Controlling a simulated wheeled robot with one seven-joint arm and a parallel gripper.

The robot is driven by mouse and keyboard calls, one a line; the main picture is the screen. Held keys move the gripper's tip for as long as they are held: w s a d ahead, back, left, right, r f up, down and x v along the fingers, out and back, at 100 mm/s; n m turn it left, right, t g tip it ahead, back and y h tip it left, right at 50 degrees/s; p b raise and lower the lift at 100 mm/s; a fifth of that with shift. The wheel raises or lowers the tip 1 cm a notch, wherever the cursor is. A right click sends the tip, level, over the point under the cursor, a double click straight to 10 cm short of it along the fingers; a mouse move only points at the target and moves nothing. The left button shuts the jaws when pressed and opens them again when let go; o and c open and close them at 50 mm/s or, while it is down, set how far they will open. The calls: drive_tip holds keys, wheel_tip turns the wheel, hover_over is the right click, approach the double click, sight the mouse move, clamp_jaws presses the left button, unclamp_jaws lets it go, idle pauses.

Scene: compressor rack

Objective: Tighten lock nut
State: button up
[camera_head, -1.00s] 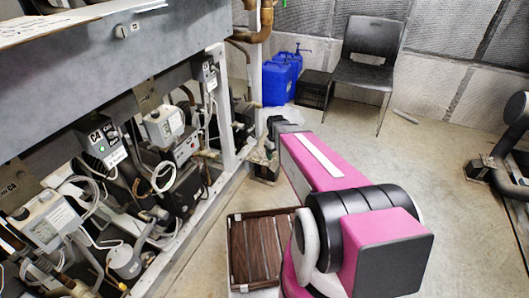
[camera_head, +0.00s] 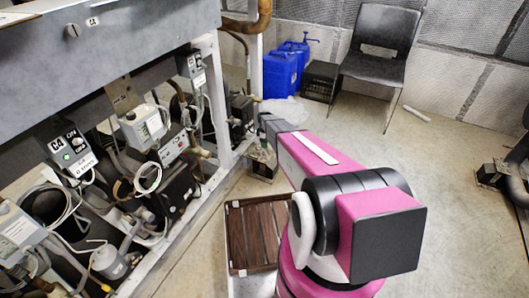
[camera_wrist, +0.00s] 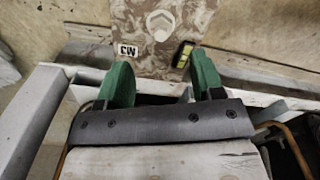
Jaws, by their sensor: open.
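A pale hexagonal nut (camera_wrist: 160,21) sits on a brown mottled plate (camera_wrist: 145,66) at the top of the wrist view. A white "CW" label (camera_wrist: 128,50) is on the plate, left of and below the nut. My gripper (camera_wrist: 162,80) has two green fingers spread apart, with nothing held between them. The fingertips are below the nut in the picture and apart from it. In the head view my arm reaches toward the foot of the rack, and the nut and fingers cannot be made out there.
A small black and yellow item (camera_wrist: 183,55) is beside the right finger. The compressor rack (camera_head: 110,70), with cables and boxes, fills the left. A brown slatted crate (camera_head: 232,236) stands near my arm. Blue containers (camera_head: 280,72) and a black chair (camera_head: 378,62) are behind.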

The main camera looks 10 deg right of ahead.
sight(265, 151)
wheel_tip(265, 151, down, 8)
drive_tip(key=shift+f, duration=0.2)
drive_tip(key=c, duration=0.9)
